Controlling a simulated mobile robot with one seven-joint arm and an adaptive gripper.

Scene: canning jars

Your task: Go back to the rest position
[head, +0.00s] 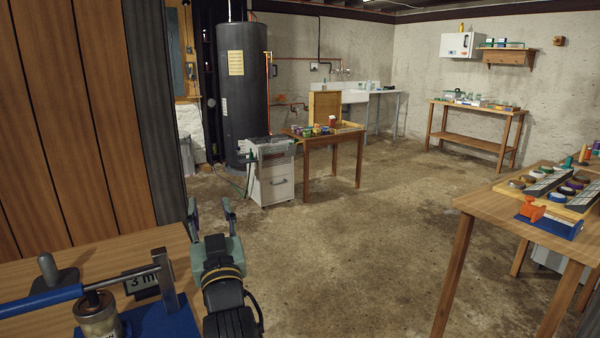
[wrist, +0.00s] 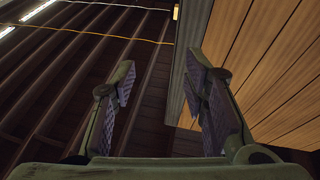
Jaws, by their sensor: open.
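My gripper (head: 212,212) is at the lower left of the head view, beside the near wooden table (head: 60,275). Its two fingers stand apart and point up and away, with nothing between them. In the wrist view my gripper (wrist: 165,110) is also open and empty, and it faces the dark ceiling beams (wrist: 70,70) and the wood-panelled wall (wrist: 270,70). No object touches the fingers.
A work table (head: 485,200) with lids and trays stands at right. The concrete floor (head: 340,250) between is clear.

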